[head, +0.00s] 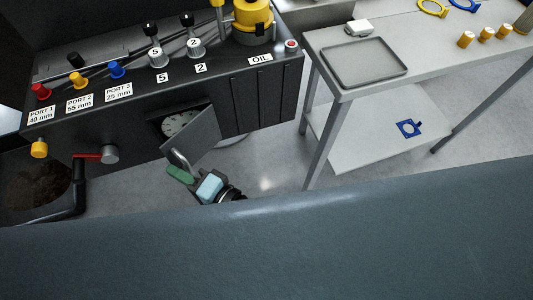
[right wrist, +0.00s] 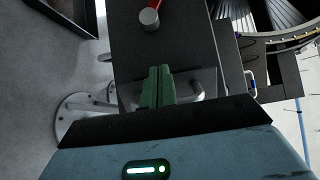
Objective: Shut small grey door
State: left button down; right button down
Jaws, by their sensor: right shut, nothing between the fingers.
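The small grey door (head: 200,138) hangs open on the front of the black cabinet (head: 230,105). A white round dial (head: 176,123) shows in the opening behind it. A pale bent handle (head: 179,158) is at the door's lower left edge. My right gripper (head: 180,174) is shut and empty, its green fingers close to the handle; I cannot tell whether they touch. In the right wrist view the green fingers (right wrist: 157,87) are together in front of the grey door panel (right wrist: 208,80), beside the handle (right wrist: 190,91). My left gripper is not in view.
A red lever (head: 88,156) with a grey knob and a yellow knob (head: 39,149) stick out of the cabinet front, left of the door. A grey table (head: 330,62) with a tray (head: 352,76) stands to the right. Clear floor lies between cabinet and table.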

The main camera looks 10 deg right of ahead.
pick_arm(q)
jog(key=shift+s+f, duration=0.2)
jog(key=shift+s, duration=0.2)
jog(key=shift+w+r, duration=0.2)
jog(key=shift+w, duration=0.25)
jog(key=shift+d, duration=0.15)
pick_arm(e)
jog(key=shift+s+d, duration=0.15)
